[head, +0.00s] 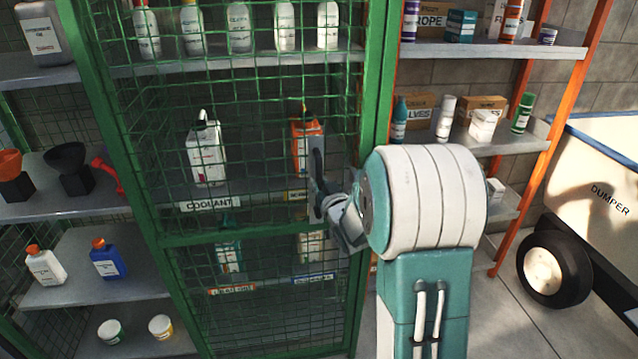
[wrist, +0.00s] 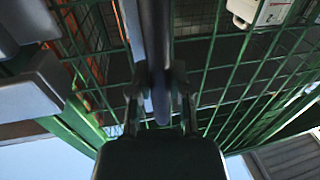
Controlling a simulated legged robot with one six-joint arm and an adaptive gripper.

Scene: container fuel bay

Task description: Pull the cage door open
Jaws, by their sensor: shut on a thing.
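The cage door (head: 240,234) is a green frame with wire mesh, in the middle of the head view. It looks flush with the green cage frame, though my arm hides part of its right edge. A dark upright handle (head: 317,172) is on the door's right side. My gripper (head: 325,208) is at the handle, partly hidden by my wrist. In the wrist view, the fingers of my gripper (wrist: 160,100) are shut around the handle (wrist: 158,50), with the green mesh behind it.
Behind the mesh stand a white coolant jug (head: 206,155) and an orange container (head: 304,148). Open shelves (head: 75,275) with bottles and funnels are at left. An orange-framed rack (head: 545,130) and a dumper (head: 590,185) are at right. Floor shows at lower right.

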